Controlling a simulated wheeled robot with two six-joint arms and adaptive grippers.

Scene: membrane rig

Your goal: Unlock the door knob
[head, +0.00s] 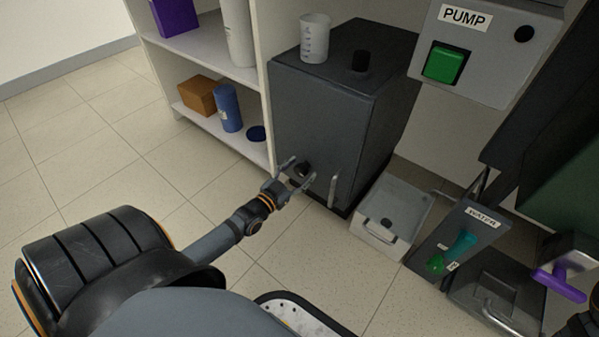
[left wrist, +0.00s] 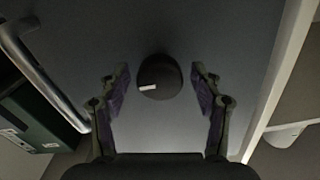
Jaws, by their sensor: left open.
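The dark cabinet (head: 318,118) has a round black door knob (head: 302,169) low on its front door. A vertical metal handle (head: 333,190) is to the right of the knob. In the left wrist view the knob (left wrist: 160,77) is a dark disc with a small white mark, against the grey door (left wrist: 215,35). My left gripper (head: 298,176) is open at the knob. In the left wrist view its fingers (left wrist: 160,80) stand on both sides of the knob, with gaps on each side. I cannot tell how deep the fingertips reach around it.
A beaker (head: 314,38) stands on the cabinet. A white shelf (head: 215,122) with a blue bottle (head: 228,107) is to the left. The floor at left is clear.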

